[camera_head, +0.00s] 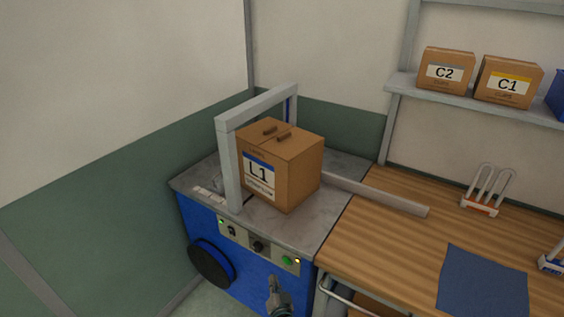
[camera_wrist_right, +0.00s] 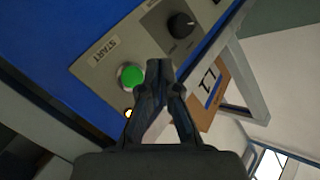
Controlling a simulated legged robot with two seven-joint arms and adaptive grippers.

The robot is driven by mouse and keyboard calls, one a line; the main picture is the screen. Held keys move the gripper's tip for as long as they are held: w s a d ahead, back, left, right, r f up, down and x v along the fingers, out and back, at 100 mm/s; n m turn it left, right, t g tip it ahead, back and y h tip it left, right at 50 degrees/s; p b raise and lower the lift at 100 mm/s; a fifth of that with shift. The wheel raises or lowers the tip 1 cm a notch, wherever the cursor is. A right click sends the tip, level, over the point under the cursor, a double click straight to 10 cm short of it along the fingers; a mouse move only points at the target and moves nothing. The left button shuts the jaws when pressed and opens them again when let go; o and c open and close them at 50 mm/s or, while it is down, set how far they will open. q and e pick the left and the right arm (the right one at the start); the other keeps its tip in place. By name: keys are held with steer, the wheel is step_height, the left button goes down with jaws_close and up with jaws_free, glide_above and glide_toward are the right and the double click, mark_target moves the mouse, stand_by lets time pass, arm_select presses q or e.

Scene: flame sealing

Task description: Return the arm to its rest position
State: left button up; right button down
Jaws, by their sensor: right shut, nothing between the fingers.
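My right gripper (camera_head: 277,292) is low in front of the blue machine in the head view, just below the control panel (camera_head: 258,246). In the right wrist view its fingers (camera_wrist_right: 158,68) are shut with nothing between them. The fingertips appear beside the lit green START button (camera_wrist_right: 130,76); I cannot tell whether they touch it. The green button (camera_head: 287,261) also shows in the head view, above and right of the gripper. My left gripper is not in view.
A brown box marked L1 (camera_head: 292,180) sits on the machine's grey top (camera_head: 310,228) by a metal frame (camera_head: 229,165). A wooden table (camera_head: 390,240) adjoins on the right, with a blue mat (camera_head: 484,282). Boxes C2 (camera_head: 446,70) and C1 (camera_head: 508,82) stand on a shelf.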

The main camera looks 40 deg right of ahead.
stand_by(0.3)
